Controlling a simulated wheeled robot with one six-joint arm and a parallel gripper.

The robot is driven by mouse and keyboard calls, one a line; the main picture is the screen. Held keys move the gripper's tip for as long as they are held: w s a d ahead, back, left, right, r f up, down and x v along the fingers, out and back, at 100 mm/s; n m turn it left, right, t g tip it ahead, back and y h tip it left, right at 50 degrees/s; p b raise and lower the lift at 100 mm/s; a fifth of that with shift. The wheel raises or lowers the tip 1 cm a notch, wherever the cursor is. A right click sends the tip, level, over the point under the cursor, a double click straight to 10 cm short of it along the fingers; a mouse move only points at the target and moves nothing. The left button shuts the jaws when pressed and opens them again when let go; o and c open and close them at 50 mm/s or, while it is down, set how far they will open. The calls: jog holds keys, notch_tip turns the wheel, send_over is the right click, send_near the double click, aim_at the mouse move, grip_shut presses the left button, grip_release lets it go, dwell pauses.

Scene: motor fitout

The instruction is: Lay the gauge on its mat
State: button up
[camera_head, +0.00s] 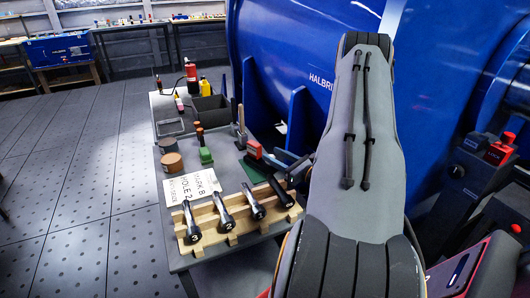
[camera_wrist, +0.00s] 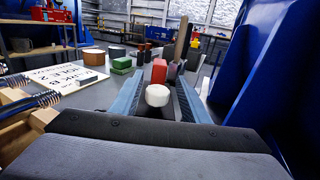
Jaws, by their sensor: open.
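My gripper (camera_head: 288,160) is beside the back right of the grey bench, with its blue fingers apart. In the wrist view its open fingers (camera_wrist: 158,88) stand on either side of a white rounded piece (camera_wrist: 157,95). A red block (camera_wrist: 159,71) shows just behind that piece. I cannot tell whether they are one object, or which is the gauge. In the head view a red block with a grey side (camera_head: 254,149) lies left of my gripper. A dark green mat (camera_head: 252,171) lies in front of it, partly hidden by the tool rack.
A wooden rack (camera_head: 240,222) holding several black-handled tools spans the bench front.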

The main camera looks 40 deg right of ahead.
jog(key=s, duration=0.3)
jog(key=shift+s+d, duration=0.2)
jog(key=shift+d, duration=0.05)
jog(key=shift+s+a+r, duration=0.1)
jog(key=shift+a, duration=0.05)
jog(key=s+a+r+n+g+y, duration=0.1)
jog(key=a+r+n+g+y, duration=0.25)
jog(key=a, duration=0.45)
jog(key=a+r+n+g+y, duration=0.25)
jog(key=a+n+g, duration=0.2)
jog(key=a, duration=0.45)
jog(key=s+a+r+n+g+y, duration=0.1)
jog(key=a+r+n+g+y, duration=0.15)
jog(key=a+n, duration=0.4)
jog(key=s+a+r+n+g+h, duration=0.1)
jog(key=s+a+n+g+h, duration=0.1)
jog(key=s+a+n+g, duration=0.6)
jog(key=s+r+n+h, duration=0.4)
jog(key=s+n+h, duration=0.3)
jog(key=n+h, duration=0.2)
jog(key=shift+s+d+r+n+t, duration=0.25)
jog(key=shift+s+n+t, duration=0.15)
jog(key=shift+n, duration=0.15)
